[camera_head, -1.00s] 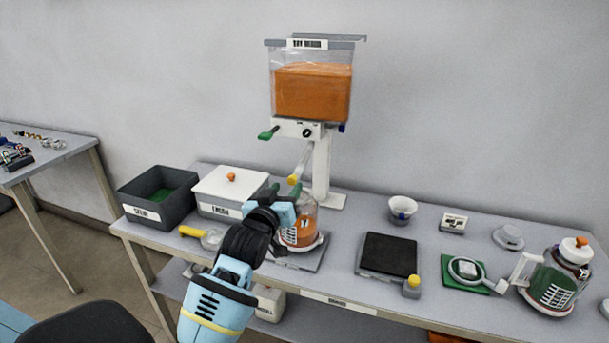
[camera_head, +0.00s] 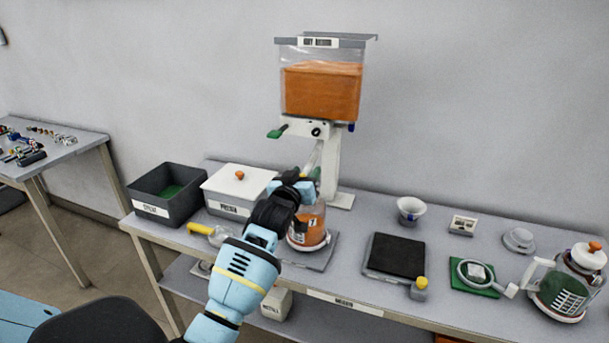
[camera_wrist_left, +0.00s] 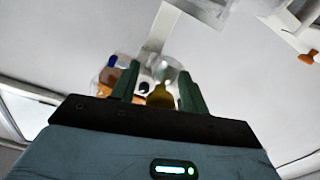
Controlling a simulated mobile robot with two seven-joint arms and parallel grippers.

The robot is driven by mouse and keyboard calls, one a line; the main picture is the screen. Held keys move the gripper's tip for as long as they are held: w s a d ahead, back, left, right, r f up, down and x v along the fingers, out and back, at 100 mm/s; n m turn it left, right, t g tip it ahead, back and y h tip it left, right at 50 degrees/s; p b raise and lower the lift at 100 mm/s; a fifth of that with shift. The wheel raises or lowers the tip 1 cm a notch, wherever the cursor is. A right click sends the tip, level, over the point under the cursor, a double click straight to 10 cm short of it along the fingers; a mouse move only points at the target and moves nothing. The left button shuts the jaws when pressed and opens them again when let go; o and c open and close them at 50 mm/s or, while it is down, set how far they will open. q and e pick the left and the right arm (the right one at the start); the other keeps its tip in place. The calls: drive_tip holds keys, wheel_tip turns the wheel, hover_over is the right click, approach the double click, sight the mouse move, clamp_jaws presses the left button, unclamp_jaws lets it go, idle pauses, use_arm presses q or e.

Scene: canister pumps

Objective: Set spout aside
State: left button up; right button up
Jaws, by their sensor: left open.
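The spout (camera_head: 314,158) is a pale, clear tube that slants down from the dispenser (camera_head: 318,90), with its lower end hidden by my gripper. My left gripper (camera_head: 310,178) is at the spout's lower end, above the jar. In the left wrist view its two green fingers (camera_wrist_left: 161,88) stand apart, with a yellow-amber tip (camera_wrist_left: 160,97) and clear plastic showing between or just beyond them. Contact cannot be told. The jar (camera_head: 308,232) with orange contents stands on a grey pad below the gripper. My right gripper is not in view.
A dark bin (camera_head: 168,192) and a white-lidded box (camera_head: 238,190) stand at the left of the table. A yellow-handled tool (camera_head: 205,230) lies before them. A black pad (camera_head: 397,255), white cup (camera_head: 410,209), green mat (camera_head: 473,278) and second jar (camera_head: 563,290) are to the right.

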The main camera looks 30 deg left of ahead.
use_arm(q)
clamp_jaws()
idle(0.4)
